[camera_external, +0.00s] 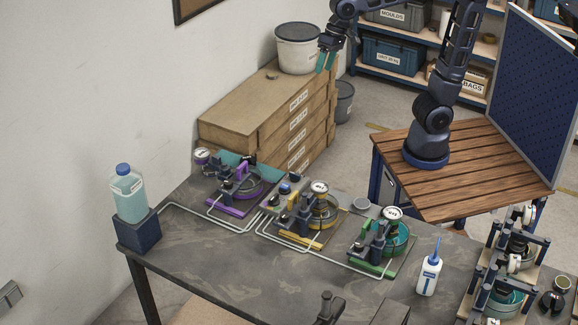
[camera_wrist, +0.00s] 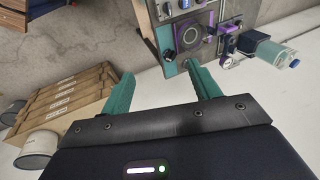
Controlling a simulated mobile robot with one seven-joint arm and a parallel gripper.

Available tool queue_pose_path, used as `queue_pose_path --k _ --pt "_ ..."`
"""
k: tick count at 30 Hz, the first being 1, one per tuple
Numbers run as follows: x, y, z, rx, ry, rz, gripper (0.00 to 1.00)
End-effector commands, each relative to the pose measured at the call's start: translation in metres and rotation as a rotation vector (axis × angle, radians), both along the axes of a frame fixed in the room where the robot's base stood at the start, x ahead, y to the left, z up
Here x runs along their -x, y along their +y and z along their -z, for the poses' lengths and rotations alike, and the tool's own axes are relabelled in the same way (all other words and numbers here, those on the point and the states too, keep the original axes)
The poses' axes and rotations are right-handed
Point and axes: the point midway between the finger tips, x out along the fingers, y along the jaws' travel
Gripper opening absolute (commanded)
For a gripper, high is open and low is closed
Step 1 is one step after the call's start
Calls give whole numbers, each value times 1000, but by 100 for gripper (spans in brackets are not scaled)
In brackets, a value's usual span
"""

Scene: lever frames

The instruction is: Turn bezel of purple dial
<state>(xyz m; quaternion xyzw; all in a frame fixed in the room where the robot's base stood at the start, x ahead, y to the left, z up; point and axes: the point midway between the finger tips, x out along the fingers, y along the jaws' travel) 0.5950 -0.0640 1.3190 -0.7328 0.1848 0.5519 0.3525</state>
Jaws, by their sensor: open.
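The purple station (camera_external: 232,191) stands at the far left end of the dark bench, with a purple base, dark clamp parts and a purple ring. The dial's markings are too small to read. My gripper (camera_external: 326,62) is high above and well to the right of the purple station, apart from it. Its two teal fingers (camera_wrist: 163,88) are spread with nothing between them.
Yellow (camera_external: 312,213) and green (camera_external: 384,245) stations stand to the right on the bench, linked by grey pipes. A bottle of teal liquid (camera_external: 129,195) stands at the left. Stacked wooden crates (camera_external: 240,110) and a white bucket (camera_external: 298,52) are behind the bench, near my gripper.

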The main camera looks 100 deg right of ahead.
Motion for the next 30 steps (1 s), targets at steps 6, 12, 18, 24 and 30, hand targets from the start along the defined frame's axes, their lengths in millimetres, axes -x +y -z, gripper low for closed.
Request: queue_pose_path --k 6,12,18,24,30 --pt "-74 3 -5 -105 52 209 62" --pt "-139 7 -2 -196 104 403 62" --pt "-204 10 10 -283 159 596 62" --pt "-267 14 30 -364 220 790 62" --pt "-327 17 58 -441 284 985 62"
